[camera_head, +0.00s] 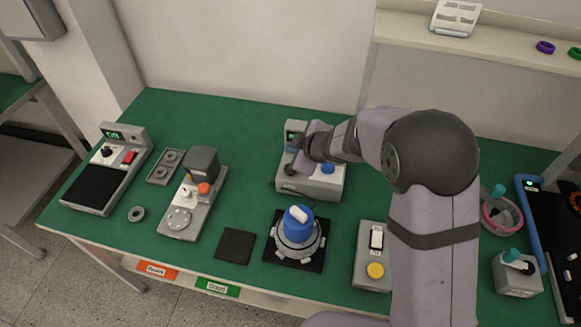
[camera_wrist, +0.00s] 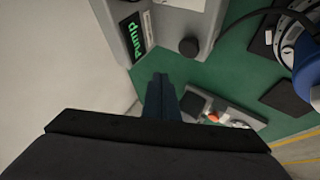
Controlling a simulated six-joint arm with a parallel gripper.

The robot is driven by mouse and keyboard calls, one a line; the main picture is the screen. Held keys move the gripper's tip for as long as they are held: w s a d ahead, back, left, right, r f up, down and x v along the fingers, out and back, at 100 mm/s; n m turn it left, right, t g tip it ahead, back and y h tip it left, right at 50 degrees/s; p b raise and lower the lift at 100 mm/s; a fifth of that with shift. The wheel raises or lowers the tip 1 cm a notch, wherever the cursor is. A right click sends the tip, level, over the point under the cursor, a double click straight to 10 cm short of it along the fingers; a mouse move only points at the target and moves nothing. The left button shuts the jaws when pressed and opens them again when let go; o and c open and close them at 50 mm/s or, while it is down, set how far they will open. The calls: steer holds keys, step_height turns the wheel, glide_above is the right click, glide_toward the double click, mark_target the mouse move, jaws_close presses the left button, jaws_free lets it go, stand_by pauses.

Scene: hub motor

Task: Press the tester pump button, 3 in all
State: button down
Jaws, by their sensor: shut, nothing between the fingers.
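The tester (camera_head: 318,188) is a light grey box with a small green-lit display, standing at the back middle of the green table. In the wrist view the tester (camera_wrist: 205,14) shows its display (camera_wrist: 132,38), which reads "Pump", and a round dark button or knob (camera_wrist: 188,47). A blue round part (camera_head: 327,168) sits on its right side in the head view. My gripper (camera_head: 293,163) is over the tester's left side, with its tips partly hidden. In the wrist view my gripper (camera_wrist: 160,78) is shut and empty, beside the tester; I cannot tell whether it touches.
A blue-topped hub motor (camera_head: 298,229) stands on a black pad in front of the tester. A switch box with a yellow button (camera_head: 375,270) is to its right. A grey press-like device (camera_head: 195,195) stands left. Bare table lies between that device and the tester.

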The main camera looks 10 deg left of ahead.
step_height(320, 180, up, 3)
steer(key=shift+r+p, duration=0.2)
steer(key=shift+p, duration=0.3)
steer(key=shift+f, duration=0.1)
step_height(320, 180, down, 6)
steer(key=b, duration=0.7)
steer(key=shift+f, duration=0.25)
steer(key=shift+f+b, duration=1.05)
steer(key=shift+b, duration=0.1)
steer(key=shift+f, duration=0.15)
stand_by(0.8)
steer(key=shift+f, duration=0.3)
